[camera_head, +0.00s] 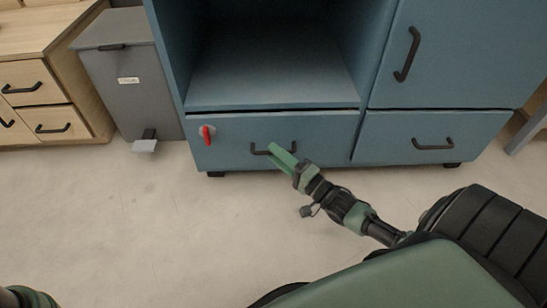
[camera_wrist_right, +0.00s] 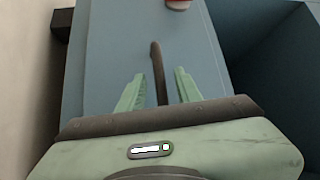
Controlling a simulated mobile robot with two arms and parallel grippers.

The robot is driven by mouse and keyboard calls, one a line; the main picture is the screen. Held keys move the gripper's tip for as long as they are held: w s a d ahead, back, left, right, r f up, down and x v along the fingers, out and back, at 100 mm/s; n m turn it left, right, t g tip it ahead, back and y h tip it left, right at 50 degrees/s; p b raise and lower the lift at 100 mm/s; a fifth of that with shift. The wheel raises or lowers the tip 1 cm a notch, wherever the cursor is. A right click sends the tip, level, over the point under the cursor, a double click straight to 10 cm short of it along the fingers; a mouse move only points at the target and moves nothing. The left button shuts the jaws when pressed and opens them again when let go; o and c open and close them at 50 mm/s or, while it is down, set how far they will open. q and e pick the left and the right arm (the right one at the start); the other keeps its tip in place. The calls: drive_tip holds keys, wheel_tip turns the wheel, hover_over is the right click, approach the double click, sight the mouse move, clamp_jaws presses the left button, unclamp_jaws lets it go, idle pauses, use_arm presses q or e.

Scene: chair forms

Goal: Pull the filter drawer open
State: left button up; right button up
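A wide blue drawer (camera_head: 230,150) with a dark bar handle (camera_head: 259,152) sits low in the blue cabinet, under an open compartment. Its front looks flush with the cabinet. I cannot tell for sure that this is the filter drawer. My right gripper (camera_head: 278,152) is at the right part of this handle, its green fingers pointing at the drawer front. In the right wrist view the handle (camera_wrist_right: 158,70) runs between the two spread fingers (camera_wrist_right: 160,88), with a gap on each side. My left gripper is not in view; only a piece of my left arm shows at the bottom left.
A red knob (camera_head: 207,134) sits on the drawer front, left of the handle. A smaller blue drawer (camera_head: 390,135) and a door (camera_head: 450,60) are to the right. A grey pedal bin (camera_head: 125,85) and wooden drawers (camera_head: 40,75) stand left. The floor (camera_head: 130,220) in front is clear.

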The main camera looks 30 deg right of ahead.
drive_tip(key=shift+w+a, duration=0.15)
drive_tip(key=shift+w, duration=0.5)
drive_tip(key=shift+r, duration=0.1)
clamp_jaws()
idle(0.9)
